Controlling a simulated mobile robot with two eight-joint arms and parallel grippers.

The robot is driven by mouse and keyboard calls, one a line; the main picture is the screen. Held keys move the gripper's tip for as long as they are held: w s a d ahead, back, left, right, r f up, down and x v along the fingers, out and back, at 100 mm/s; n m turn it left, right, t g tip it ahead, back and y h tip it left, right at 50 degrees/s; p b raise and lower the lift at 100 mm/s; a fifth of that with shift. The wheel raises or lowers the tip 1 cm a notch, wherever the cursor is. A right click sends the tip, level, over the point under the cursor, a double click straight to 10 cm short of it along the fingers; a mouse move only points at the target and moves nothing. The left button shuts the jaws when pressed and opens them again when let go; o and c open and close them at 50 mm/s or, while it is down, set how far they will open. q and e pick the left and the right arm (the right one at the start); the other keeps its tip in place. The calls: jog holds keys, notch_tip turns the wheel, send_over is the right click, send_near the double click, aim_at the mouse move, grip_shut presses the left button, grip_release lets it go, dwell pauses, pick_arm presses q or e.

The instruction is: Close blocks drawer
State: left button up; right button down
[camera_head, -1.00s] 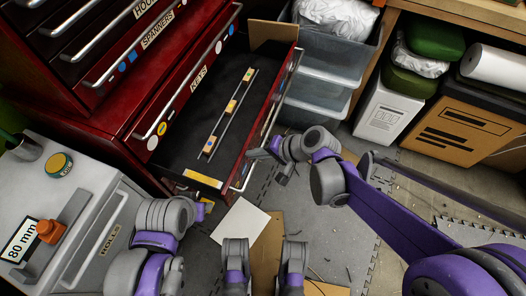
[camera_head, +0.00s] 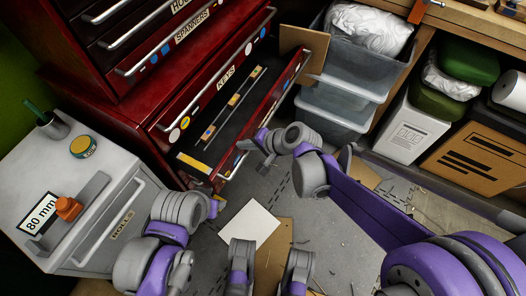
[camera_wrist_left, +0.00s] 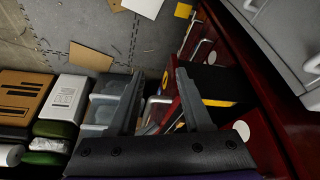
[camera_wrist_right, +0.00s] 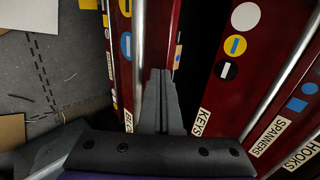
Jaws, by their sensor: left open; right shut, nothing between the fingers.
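The red cabinet's lowest visible drawer (camera_head: 205,158) stands part open below the KEYS drawer. It has a dark lining and holds a rail with small blocks (camera_head: 233,99). In the right wrist view its front (camera_wrist_right: 117,50) carries a partly hidden label starting "BL" (camera_wrist_right: 128,121) and a handle (camera_wrist_right: 138,35). My right gripper (camera_head: 254,143) is at the drawer's front. Its shut fingers (camera_wrist_right: 160,78) appear beside the handle; I cannot tell whether they touch. My left gripper (camera_wrist_left: 158,75) is open and empty, with the drawer beyond its fingers.
A grey cabinet (camera_head: 100,165) with an orange-knobbed tool on top stands at left. Clear bins (camera_head: 335,95), a white box (camera_head: 408,130) and a cardboard box (camera_head: 475,150) stand at right. A white sheet (camera_head: 250,222) lies on the grey floor.

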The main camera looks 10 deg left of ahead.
jog(key=w+a, duration=0.4)
jog(key=a, duration=0.8)
jog(key=shift+p, duration=0.3)
